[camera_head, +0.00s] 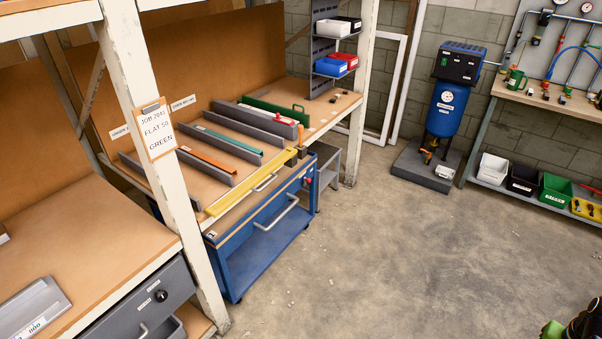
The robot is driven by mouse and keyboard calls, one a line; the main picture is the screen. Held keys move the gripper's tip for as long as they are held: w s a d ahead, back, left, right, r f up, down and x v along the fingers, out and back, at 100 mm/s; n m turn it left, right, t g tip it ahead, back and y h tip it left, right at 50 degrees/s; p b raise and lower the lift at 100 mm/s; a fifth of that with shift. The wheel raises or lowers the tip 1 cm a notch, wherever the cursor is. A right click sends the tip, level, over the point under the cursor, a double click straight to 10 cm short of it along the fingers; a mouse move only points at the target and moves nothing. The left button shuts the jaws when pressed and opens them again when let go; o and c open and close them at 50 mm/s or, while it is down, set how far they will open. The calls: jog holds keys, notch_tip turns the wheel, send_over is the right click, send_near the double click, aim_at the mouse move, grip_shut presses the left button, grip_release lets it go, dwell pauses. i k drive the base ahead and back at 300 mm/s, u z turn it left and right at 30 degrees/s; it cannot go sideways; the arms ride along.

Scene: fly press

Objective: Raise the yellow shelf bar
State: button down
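The yellow shelf bar (250,184) runs along the front edge of the wooden shelf, in front of the slots between grey dividers. It looks lowered, close to the level of the shelf board. Its right end is near a small dark and red fitting (300,132) at the shelf's front right. Any pivot or latch is too small to make out.
Coloured strips lie between the dividers (228,140). A white post (150,110) with a card reading "FLAT 50 GREEN" stands at the left. A blue cart (262,250) stands under the shelf. A blue compressor (447,108) stands at the back. The concrete floor (400,240) is open.

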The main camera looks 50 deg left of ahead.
aim_at(220, 205)
jog(key=u, duration=0.2)
jog(key=i, duration=0.2)
jog(key=z, duration=0.85)
jog(key=k, duration=0.1)
jog(key=u, duration=3.45)
jog(key=i, duration=1.35)
jog(key=u, duration=0.15)
